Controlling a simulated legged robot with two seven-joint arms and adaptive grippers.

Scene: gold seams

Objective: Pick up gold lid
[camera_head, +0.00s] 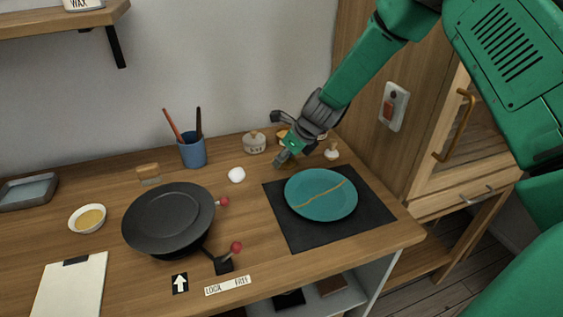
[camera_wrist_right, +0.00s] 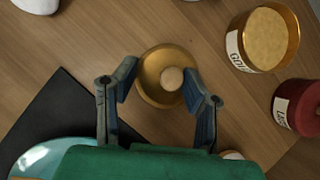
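The gold lid (camera_wrist_right: 152,88), a round gold disc with a pale round knob (camera_wrist_right: 172,78), lies on the wooden table in the right wrist view. My right gripper (camera_wrist_right: 160,88) is open over it, with one finger on each side of the knob and fingertips overlapping the lid's edges in the picture. Whether they touch it, I cannot tell. The gold pot (camera_wrist_right: 268,38), labelled and filled to a gold top, stands to the lid's right. In the head view my right gripper (camera_head: 282,158) is at the table's back right and hides most of the lid. My left gripper is out of view.
A dark red labelled pot (camera_wrist_right: 302,106) stands near the gold pot. A teal plate with a gold seam (camera_head: 320,205) lies on a black mat (camera_head: 290,238) in front. A lidded pale jar (camera_head: 254,145) is left of the gripper; a cream-knobbed item (camera_head: 331,153) is right.

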